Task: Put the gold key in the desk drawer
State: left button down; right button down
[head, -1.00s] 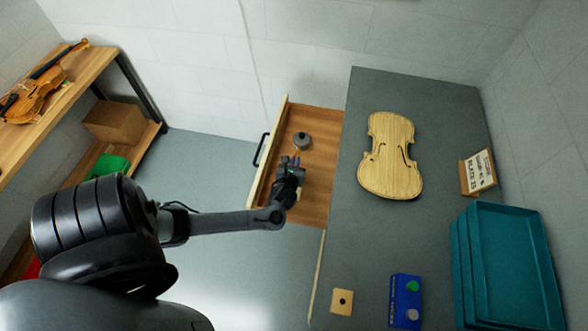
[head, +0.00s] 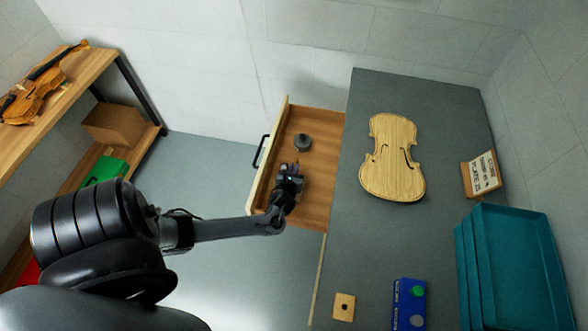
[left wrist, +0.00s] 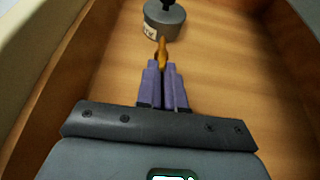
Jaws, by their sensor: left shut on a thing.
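The desk drawer (head: 318,205) stands open to the left of the grey desk, with a wooden floor and a black handle. My left gripper (head: 293,167) is over the drawer's interior. In the left wrist view its purple fingers (left wrist: 163,80) are shut on a small gold piece, the gold key (left wrist: 162,50), which sticks out past the fingertips. Most of the key is hidden between the fingers. Whether it touches the drawer floor I cannot tell. My right gripper is not in view.
A grey lidded tin (head: 302,142) with a label stands in the drawer just beyond the key. On the desk (head: 345,240) lie a violin plate (head: 392,160), a blue box (head: 408,303), a small wooden block (head: 343,306), a sign (head: 482,175) and teal trays (head: 510,260).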

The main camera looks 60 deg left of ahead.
pick_arm(q)
jog(key=shift+f, duration=0.5)
jog(key=c, duration=1.3)
grip_release()
jog(key=shift+o, duration=0.2)
jog(key=shift+r, duration=0.55)
jog(key=p+v, duration=0.3)
jog(key=v, duration=0.8)
jog(key=shift+w+r+p, duration=0.15)
jog(key=shift+p, duration=0.25)
jog(key=shift+s+d+r, duration=0.2)
jog(key=shift+s+d, duration=0.2)
